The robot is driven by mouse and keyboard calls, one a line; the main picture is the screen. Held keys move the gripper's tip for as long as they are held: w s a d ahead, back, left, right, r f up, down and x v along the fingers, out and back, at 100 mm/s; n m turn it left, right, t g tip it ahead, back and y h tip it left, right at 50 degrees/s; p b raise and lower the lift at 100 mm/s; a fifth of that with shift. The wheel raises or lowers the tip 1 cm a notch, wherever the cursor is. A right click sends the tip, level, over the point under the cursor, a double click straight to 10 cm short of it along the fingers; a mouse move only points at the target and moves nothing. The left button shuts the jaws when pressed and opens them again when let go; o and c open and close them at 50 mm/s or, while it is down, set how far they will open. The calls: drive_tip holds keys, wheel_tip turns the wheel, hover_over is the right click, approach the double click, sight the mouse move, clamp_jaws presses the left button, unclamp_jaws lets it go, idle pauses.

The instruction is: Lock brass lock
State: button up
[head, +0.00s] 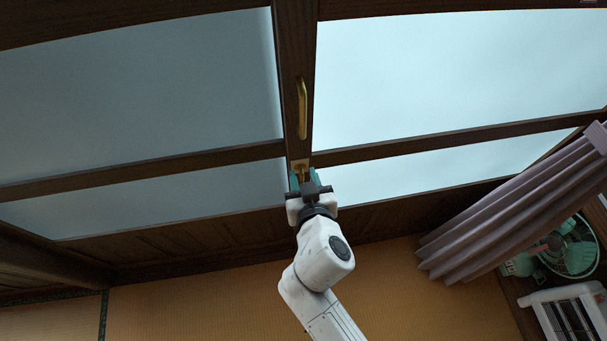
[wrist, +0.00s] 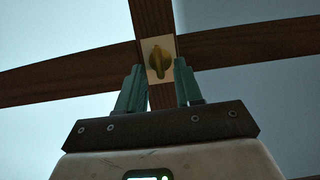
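The brass lock (wrist: 159,61) is a small brass knob on a pale plate, fixed to the dark wooden upright of the sliding window. In the wrist view it sits just beyond and between my two teal fingertips. In the head view only a bit of the brass lock (head: 299,170) shows, the rest hidden behind my gripper (head: 304,180). My gripper is open, its fingers (wrist: 160,84) apart on either side of the upright. I see nothing held between them. I cannot tell whether a fingertip touches the lock.
A brass pull handle (head: 302,108) stands on the same upright above the lock. Wooden crossbars and frosted panes (head: 140,90) spread to both sides. A mauve curtain (head: 520,205), a green fan (head: 570,247) and a white heater (head: 568,312) are at the right. Tatami (head: 190,305) lies clear at the lower left.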

drive_tip(key=shift+w+a+f, duration=0.1)
drive_tip(key=shift+w+f, duration=0.1)
drive_tip(key=shift+w, duration=0.15)
clamp_jaws()
